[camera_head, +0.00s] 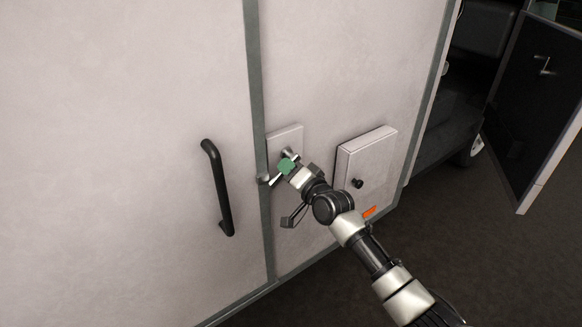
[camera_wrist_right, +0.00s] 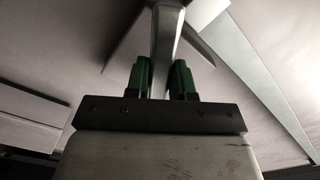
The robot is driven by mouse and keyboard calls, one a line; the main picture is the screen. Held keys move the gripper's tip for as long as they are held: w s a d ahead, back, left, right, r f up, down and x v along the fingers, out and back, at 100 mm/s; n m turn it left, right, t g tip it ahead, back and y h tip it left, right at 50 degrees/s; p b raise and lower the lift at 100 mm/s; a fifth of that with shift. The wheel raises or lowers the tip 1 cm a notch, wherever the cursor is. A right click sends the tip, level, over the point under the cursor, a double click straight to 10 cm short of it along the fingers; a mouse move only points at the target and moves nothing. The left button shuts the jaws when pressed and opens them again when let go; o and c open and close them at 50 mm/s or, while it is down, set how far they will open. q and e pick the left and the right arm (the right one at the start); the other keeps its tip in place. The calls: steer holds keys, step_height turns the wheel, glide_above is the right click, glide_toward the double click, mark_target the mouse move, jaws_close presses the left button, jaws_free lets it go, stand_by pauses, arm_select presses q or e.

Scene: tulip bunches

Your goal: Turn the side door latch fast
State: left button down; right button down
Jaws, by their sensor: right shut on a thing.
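The side door latch (camera_head: 275,177) is a metal lever on a pale square plate (camera_head: 285,137), beside the grey door seam. In the head view the lever slants down to the left, its end over the seam. My right gripper (camera_head: 286,166) has green fingers and is shut on the latch lever. In the right wrist view the lever (camera_wrist_right: 166,45) passes between the green fingers (camera_wrist_right: 160,78) of this gripper. The fingers hide part of the lever. My left gripper is in neither view.
A black vertical handle (camera_head: 221,190) is fixed on the pale door panel left of the seam. A pale box with a black knob (camera_head: 366,157) sticks out right of the latch. An open dark door (camera_head: 540,95) stands at the far right. Dark floor lies below.

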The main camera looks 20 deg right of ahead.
steer(key=shift+a+r+m+p, duration=0.1)
steer(key=shift+r+m+p, duration=0.25)
steer(key=shift+m, duration=0.8)
steer(key=shift+a+r+m+p, duration=0.15)
steer(key=shift+m+p, duration=0.3)
steer(key=shift+m, duration=0.65)
steer(key=shift+d+r+m+p, duration=0.1)
steer(key=shift+r+m+p, duration=0.25)
steer(key=shift+m, duration=0.8)
steer(key=shift+a, duration=0.1)
steer(key=c, duration=1)
jaws_free()
steer(key=shift+o, duration=0.2)
steer(key=shift+s, duration=0.15)
steer(key=b+v, duration=0.1)
steer(key=v, duration=0.9)
steer(key=shift+s, duration=0.3)
